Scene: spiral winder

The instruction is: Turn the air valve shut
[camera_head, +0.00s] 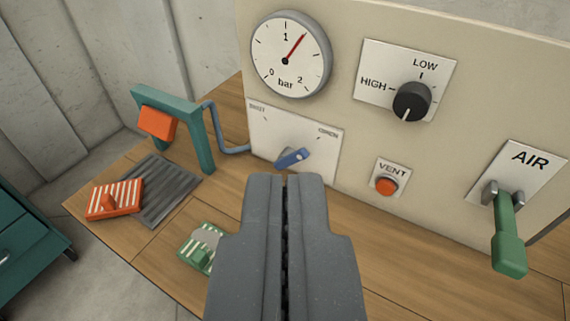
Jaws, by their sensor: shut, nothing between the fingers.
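The valve's small blue handle (292,157) sits on a white plate (272,133) on the beige panel. The plate has small labels: the left one seems to read SHUT, the right one OPEN. The handle is tilted, its right end raised toward the OPEN label. A blue hose (216,124) runs to this plate's left side. At the right, a plate marked AIR (530,160) carries a green lever (508,232) hanging downward. My gripper (286,180) is shut and empty, its tips just below the blue handle in the picture; I cannot tell whether they touch.
A gauge (290,54) reads a little over 1 bar. A black knob (411,101) and orange VENT button (386,186) are on the panel. A teal frame with an orange block (157,122), a striped orange block (114,199), a grey ridged mat (165,190) and a green piece (199,247) are left.

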